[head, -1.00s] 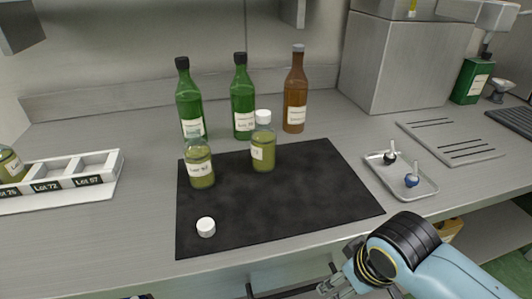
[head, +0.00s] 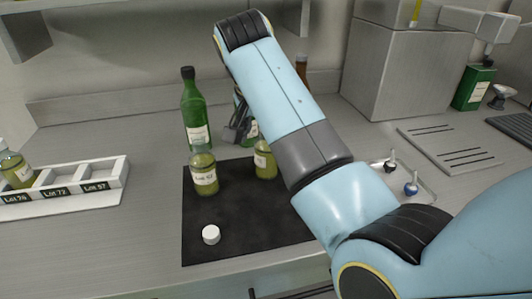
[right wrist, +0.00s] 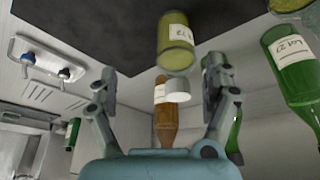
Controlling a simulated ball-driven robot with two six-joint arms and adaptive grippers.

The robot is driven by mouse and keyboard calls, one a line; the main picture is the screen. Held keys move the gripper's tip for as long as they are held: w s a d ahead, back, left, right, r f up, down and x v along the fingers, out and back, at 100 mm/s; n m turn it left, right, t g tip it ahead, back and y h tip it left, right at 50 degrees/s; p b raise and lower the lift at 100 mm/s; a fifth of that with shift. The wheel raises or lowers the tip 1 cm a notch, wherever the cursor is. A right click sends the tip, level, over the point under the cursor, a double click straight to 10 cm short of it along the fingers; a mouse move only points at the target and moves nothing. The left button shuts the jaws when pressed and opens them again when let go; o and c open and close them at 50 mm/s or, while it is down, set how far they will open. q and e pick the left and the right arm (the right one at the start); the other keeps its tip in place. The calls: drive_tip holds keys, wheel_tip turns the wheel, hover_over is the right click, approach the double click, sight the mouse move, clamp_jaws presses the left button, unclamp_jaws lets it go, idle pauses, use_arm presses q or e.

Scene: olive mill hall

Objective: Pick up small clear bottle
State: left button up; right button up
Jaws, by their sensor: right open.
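Two small clear bottles of yellow-green oil stand upright on the dark mat (head: 222,228). The left one (head: 204,177) has a label and no cap on it. The other (head: 264,163) is partly hidden behind my right arm in the head view; in the right wrist view it shows a white cap (right wrist: 177,90) and a label ending in 72 (right wrist: 177,34). My right gripper (head: 240,128) is open and empty, above and near the capped bottle. In the right wrist view its fingers (right wrist: 163,90) are spread on either side of the cap, not visibly touching it.
A loose white cap (head: 211,234) lies on the mat. Tall green (head: 194,112) and brown bottles (right wrist: 166,122) stand behind. A labelled rack (head: 75,187) at left holds another small bottle (head: 17,168). A metal tray (head: 429,192) with stoppers is at right.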

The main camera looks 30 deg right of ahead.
sight(266, 148)
drive_tip(key=w+f, duration=0.1)
drive_tip(key=w+d+f, duration=0.1)
drive_tip(key=w, duration=0.1)
drive_tip(key=shift+f+m, duration=0.15)
drive_tip(key=shift+m, duration=0.25)
drive_tip(key=shift+w+p+x, duration=0.1)
drive_tip(key=shift+p+x, duration=0.1)
drive_tip(key=shift+x, duration=1.15)
drive_tip(key=shift+w+p+x, duration=0.15)
drive_tip(key=shift+x, duration=1.25)
drive_tip(key=shift+a, duration=0.25)
drive_tip(key=c, duration=1.5)
drive_tip(key=shift+c, duration=0.5)
